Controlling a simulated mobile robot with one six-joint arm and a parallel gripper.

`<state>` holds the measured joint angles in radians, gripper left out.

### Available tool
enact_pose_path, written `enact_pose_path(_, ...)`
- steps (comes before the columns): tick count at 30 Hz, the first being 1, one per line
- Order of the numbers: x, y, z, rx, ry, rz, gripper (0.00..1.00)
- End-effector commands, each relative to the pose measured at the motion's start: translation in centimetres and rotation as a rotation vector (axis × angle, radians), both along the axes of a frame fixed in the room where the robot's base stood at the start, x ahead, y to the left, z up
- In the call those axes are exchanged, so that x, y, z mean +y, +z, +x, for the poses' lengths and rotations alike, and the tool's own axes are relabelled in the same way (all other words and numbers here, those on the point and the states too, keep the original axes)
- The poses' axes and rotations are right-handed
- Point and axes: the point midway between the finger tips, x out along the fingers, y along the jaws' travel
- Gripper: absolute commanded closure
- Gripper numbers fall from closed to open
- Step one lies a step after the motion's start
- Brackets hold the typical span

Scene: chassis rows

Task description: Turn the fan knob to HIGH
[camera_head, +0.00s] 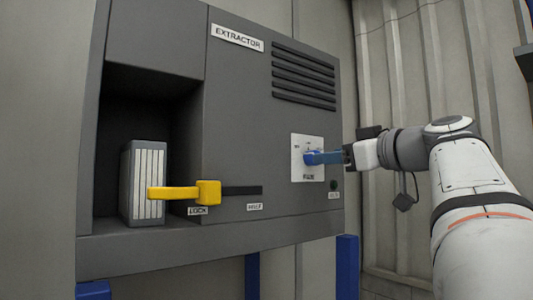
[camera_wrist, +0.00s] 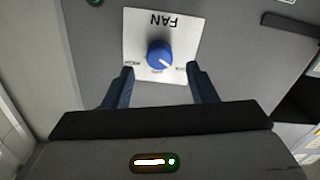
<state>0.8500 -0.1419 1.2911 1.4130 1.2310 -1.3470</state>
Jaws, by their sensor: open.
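The fan knob (camera_wrist: 160,54) is round and blue, on a white plate (camera_wrist: 133,38) marked FAN, which appears upside down in the wrist view.
The plate is on a grey extractor panel (camera_head: 235,130) with vent slats (camera_head: 303,77) above. A yellow lock handle (camera_head: 208,192) sticks out at left, in front of a ribbed filter block (camera_head: 130,160) in a recess.

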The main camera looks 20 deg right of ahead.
Motion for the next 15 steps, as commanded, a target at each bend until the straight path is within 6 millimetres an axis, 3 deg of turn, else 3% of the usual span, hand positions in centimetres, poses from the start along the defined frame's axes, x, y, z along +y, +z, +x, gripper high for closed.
enact_pose_path(6,1.0,0.1,2.7,0.001,0.003,0.002,0.48)
enact_pose_path(15,1.4,-0.1,3.7,0.001,0.000,0.001,0.48)
